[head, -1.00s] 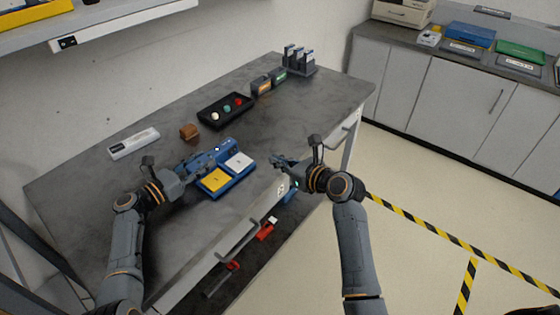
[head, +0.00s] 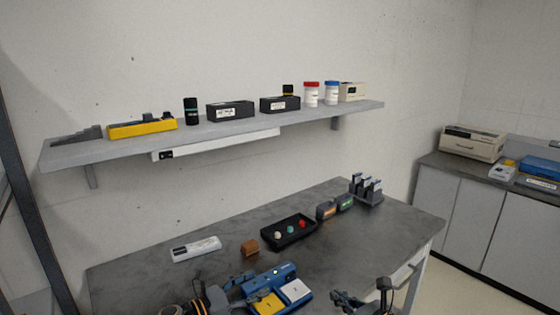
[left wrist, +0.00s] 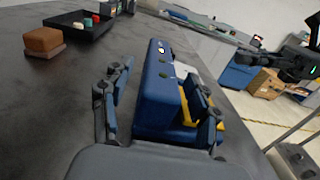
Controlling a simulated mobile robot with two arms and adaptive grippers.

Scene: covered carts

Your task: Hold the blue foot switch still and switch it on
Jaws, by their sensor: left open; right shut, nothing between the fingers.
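The blue foot switch (head: 291,270) lies on the table near its front edge, with a yellow pedal (head: 267,303) and a white pedal (head: 296,290). In the left wrist view its long blue housing (left wrist: 157,95) has a small bright spot and green marks on top. My left gripper (left wrist: 158,112) is open, with one finger on each side of the housing; I cannot tell whether they touch it. It also shows in the head view (head: 250,285), partly cut off. My right gripper (head: 350,301) is shut and empty, to the right of the switch and apart from it.
A brown block (head: 250,247), a black tray (head: 290,231) with coloured pieces and a white device (head: 196,249) lie behind the switch. A grey holder (head: 367,192) stands at the back right. A loaded shelf (head: 220,130) hangs above the table.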

